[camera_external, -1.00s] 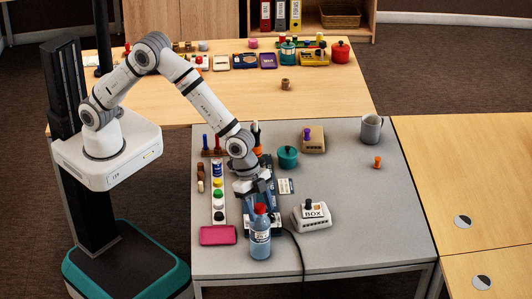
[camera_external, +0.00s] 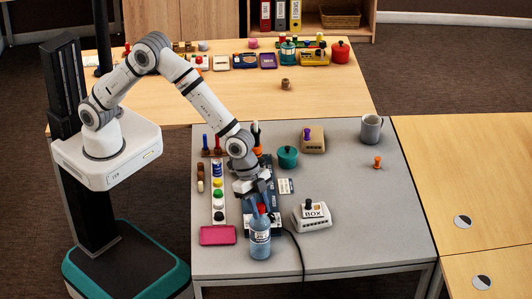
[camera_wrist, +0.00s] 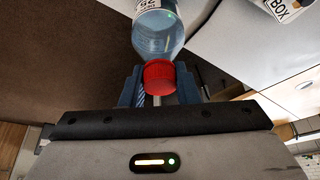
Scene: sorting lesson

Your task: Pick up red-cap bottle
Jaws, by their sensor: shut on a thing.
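The red-cap bottle (camera_external: 260,240) is clear blue with a white label and stands upright near the front edge of the grey table. My gripper (camera_external: 262,203) is above it, with its fingers down at the cap. In the wrist view, the bottle (camera_wrist: 158,35) shows its red cap (camera_wrist: 159,76) between the two blue-grey fingers of my gripper (camera_wrist: 158,86). The fingers are shut on the cap. The bottle's base is cut off in the wrist view.
A white box labelled BOX (camera_external: 312,217) stands just right of the bottle. A pink tray (camera_external: 218,235) lies to the left, beside a strip of coloured pots (camera_external: 218,195). A teal pot (camera_external: 287,156) and grey mug (camera_external: 371,129) stand farther back. The table's right side is mostly clear.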

